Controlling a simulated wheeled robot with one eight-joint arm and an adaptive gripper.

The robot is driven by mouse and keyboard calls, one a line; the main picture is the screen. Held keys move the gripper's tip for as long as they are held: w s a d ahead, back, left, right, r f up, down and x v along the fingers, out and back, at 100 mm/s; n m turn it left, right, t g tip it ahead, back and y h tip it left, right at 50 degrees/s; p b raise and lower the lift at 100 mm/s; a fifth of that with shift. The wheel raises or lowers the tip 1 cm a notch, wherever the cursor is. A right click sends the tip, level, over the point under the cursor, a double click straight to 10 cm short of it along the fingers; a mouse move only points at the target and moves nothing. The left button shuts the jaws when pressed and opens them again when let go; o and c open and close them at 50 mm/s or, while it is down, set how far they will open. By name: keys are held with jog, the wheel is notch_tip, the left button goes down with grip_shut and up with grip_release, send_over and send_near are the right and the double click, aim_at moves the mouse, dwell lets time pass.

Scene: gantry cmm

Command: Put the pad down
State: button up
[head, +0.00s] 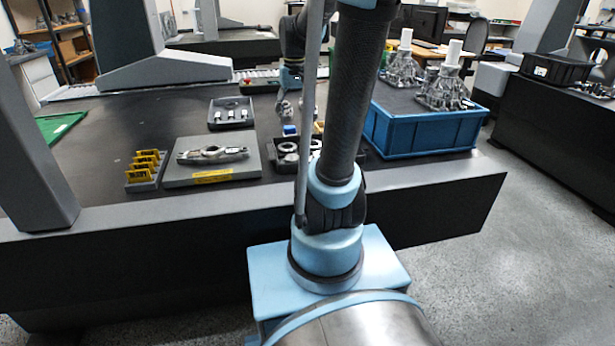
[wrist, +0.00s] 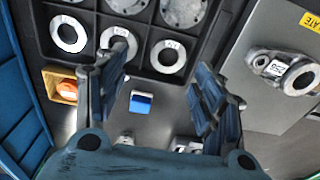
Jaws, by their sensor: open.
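A small blue and white block, which looks like the pad, lies on the dark table (head: 105,115). It shows in the wrist view (wrist: 141,102) between and beyond my fingers, and in the head view (head: 290,130) just below my gripper. My gripper (head: 296,108) is open, with its two fingers (wrist: 162,95) spread apart and nothing held between them. The block appears apart from both fingers. My arm hides part of the table around it in the head view.
A black tray with metal rings (wrist: 150,27) lies close by. A yellow holder with an orange part (wrist: 62,84) sits beside the block. A grey plate (head: 185,173) bears a metal rod. A blue tote (head: 425,135) stands right. A small parts tray (head: 231,113) lies behind.

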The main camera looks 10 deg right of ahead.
jog(key=shift+t, duration=0.7)
jog(key=s+f, duration=0.4)
jog(key=s, duration=0.3)
jog(key=s+f, duration=0.3)
jog(key=s, duration=0.4)
jog(key=s+f, duration=0.4)
jog(key=s, duration=0.3)
jog(key=shift+s+a+f, duration=0.25)
jog(key=shift+a+f, duration=0.05)
jog(key=shift+a, duration=0.1)
jog(key=shift+w+f, duration=0.25)
jog(key=shift+w, duration=0.3)
jog(key=shift+s, duration=0.1)
